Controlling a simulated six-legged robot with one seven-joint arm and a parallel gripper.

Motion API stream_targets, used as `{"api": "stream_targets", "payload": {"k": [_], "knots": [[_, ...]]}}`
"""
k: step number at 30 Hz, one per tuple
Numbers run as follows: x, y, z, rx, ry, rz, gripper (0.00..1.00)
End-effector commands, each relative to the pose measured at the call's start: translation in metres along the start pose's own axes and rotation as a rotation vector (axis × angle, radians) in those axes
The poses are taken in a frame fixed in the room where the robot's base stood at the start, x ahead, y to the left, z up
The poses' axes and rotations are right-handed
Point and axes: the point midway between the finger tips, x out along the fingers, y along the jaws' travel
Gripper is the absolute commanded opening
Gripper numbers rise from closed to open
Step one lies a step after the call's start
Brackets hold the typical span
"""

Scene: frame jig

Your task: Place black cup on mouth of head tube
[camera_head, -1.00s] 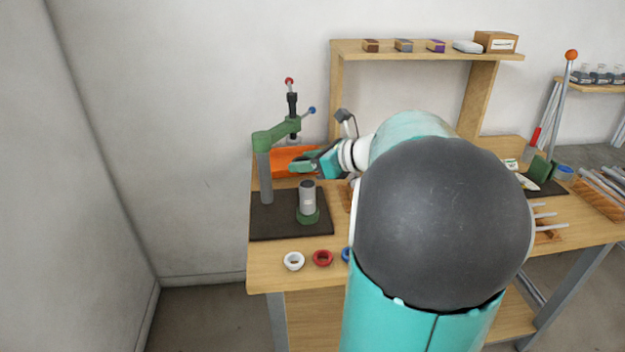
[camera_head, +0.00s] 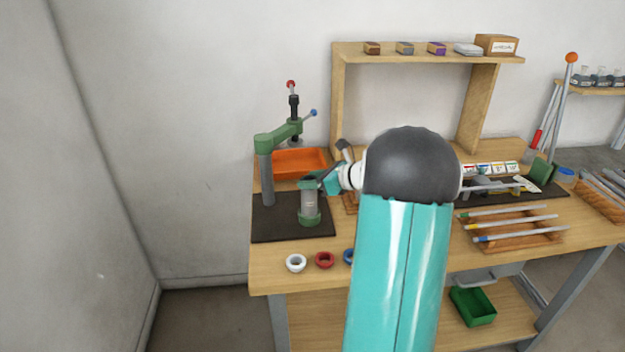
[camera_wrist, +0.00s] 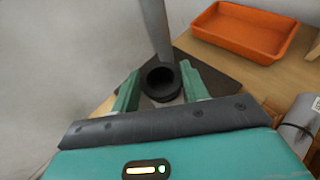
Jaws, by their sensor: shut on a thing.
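The head tube (camera_head: 310,206) is a short grey tube standing upright in a green base on the dark mat. My gripper (camera_head: 316,184) is at the tube's upper end and covers its mouth in the head view. In the wrist view, the black cup (camera_wrist: 162,82) is a dark round ring between the two green fingers of my gripper (camera_wrist: 161,90), which are shut on it. The cup is too small and covered to make out in the head view. I cannot tell whether it touches the tube's mouth.
A green press with a grey post (camera_head: 267,178) stands just left of the tube, its arm reaching behind. An orange tray (camera_head: 300,163) lies behind. White (camera_head: 296,262) and red (camera_head: 324,259) rings lie in front of the dark mat (camera_head: 285,230). Parts racks are at right.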

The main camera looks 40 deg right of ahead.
Motion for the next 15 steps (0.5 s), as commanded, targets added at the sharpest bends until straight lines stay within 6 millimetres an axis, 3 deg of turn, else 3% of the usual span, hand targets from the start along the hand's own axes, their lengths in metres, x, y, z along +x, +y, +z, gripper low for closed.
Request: {"api": "stream_targets", "payload": {"k": [10,11,13,15], "knots": [[0.0012,-0.0001,-0.0033,0.0,0.0,-0.001,0.23],[0.001,-0.0001,-0.0029,-0.001,0.0,-0.001,0.51],[0.001,-0.0001,-0.0028,-0.001,0.0,-0.001,0.64],[0.0009,-0.0001,-0.0027,-0.001,0.0,-0.001,0.67]]}}
